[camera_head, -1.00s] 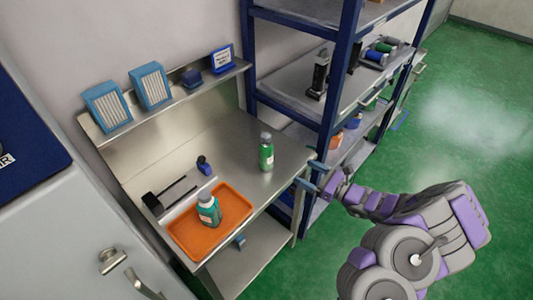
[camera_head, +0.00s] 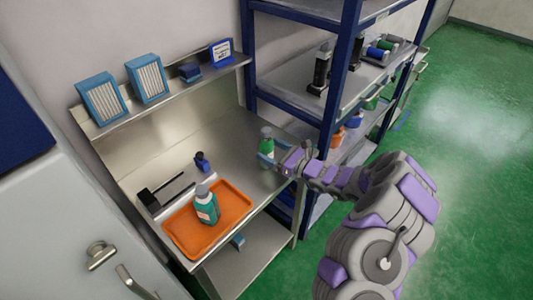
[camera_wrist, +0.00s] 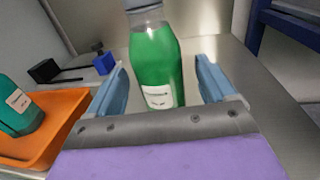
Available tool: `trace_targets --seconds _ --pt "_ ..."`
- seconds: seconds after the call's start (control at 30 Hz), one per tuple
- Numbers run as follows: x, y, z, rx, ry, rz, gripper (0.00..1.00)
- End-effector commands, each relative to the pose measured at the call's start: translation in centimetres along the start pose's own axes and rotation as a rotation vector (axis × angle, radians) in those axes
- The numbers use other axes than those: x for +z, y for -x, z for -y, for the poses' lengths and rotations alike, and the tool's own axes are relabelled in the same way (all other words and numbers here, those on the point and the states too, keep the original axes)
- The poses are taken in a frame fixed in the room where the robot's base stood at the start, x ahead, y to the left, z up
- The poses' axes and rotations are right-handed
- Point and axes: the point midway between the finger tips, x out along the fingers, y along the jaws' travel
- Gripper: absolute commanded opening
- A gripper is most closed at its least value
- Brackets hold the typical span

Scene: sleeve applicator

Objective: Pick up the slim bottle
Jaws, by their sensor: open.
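The slim bottle, green with a grey cap, stands upright on the steel table near its right end. It shows in the head view (camera_head: 266,145) and in the wrist view (camera_wrist: 156,68). My gripper (camera_head: 269,158) is open, with its blue fingers on either side of the bottle. In the wrist view the gripper (camera_wrist: 165,82) has a gap between each finger and the bottle.
An orange tray (camera_head: 238,222) holds a wider teal bottle (camera_head: 207,205) to the left. A small blue item (camera_head: 202,162) and a black tool (camera_head: 160,192) lie behind it. A blue-framed shelf (camera_head: 330,130) stands close on the right.

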Motion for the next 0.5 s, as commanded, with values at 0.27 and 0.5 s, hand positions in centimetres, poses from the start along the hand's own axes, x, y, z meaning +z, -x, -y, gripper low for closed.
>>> trace_targets --seconds 0.27,0.5 --pt "-0.1 -2.3 0.0 -0.001 0.0 0.0 0.84" --pt "-0.1 -2.2 0.0 -0.002 -0.001 -0.001 0.78"
